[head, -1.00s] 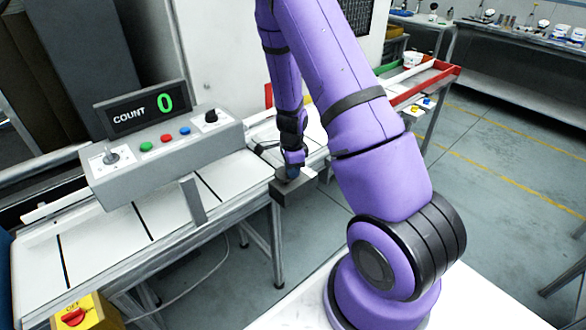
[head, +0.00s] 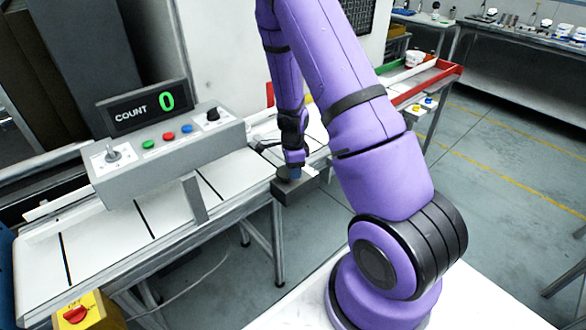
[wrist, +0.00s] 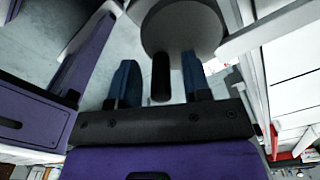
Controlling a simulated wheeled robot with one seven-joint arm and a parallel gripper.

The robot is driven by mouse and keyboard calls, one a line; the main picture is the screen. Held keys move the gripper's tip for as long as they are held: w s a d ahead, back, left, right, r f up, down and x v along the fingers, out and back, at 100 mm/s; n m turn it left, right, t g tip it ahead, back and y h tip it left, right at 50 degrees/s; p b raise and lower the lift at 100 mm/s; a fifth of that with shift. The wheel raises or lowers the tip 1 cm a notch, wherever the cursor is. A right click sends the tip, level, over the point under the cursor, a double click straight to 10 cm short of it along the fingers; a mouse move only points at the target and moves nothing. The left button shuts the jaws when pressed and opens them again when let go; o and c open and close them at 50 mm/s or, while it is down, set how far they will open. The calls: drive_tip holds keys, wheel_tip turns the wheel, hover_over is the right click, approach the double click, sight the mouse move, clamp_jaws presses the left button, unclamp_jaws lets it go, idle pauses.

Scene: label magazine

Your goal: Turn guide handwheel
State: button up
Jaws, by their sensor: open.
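The handwheel (wrist: 182,24) shows in the wrist view as a round grey disc at the top, with a dark cylindrical handle (wrist: 160,78) sticking out toward my gripper. My gripper (wrist: 161,86) is open, with one blue finger on each side of the handle. Gaps show between the handle and both fingers, so they appear apart from it. In the head view my gripper (head: 294,172) is small, beside the conveyor's near edge at a dark grey block (head: 297,188). The wheel cannot be made out there.
The conveyor (head: 100,240) runs along the left under a control panel (head: 165,150) with a display (head: 140,108) reading COUNT 0. A yellow box with a red switch (head: 76,314) is at lower left. A red-edged tray table (head: 435,75) stands behind my arm. Grey floor is open at right.

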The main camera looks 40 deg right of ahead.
wheel_tip(320, 180, up, 11)
drive_tip(key=shift+f, duration=0.1)
idle(0.4)
idle(0.4)
drive_tip(key=shift+a, duration=0.1)
drive_tip(key=s+a+r+n+t+y, duration=0.1)
drive_tip(key=s+a+r+n, duration=0.1)
drive_tip(key=a+r+n, duration=0.35)
drive_tip(key=s+a+r+n+t, duration=0.1)
drive_tip(key=s+a+r+n, duration=0.15)
drive_tip(key=r, duration=0.55)
drive_tip(key=s+a+r+n+y, duration=0.1)
drive_tip(key=s+a+r+n, duration=0.25)
drive_tip(key=r, duration=0.25)
drive_tip(key=s+a+r+n+t+h, duration=0.1)
drive_tip(key=s+a+r+n, duration=0.1)
drive_tip(key=s+r+n, duration=0.3)
drive_tip(key=s+a+r+n+t+h, duration=0.1)
drive_tip(key=s+r+n, duration=0.4)
drive_tip(key=s, duration=0.5)
drive_tip(key=shift+s+a+r+n+t, duration=0.2)
drive_tip(key=shift+a+r+n+t, duration=0.3)
drive_tip(key=shift+n, duration=0.35)
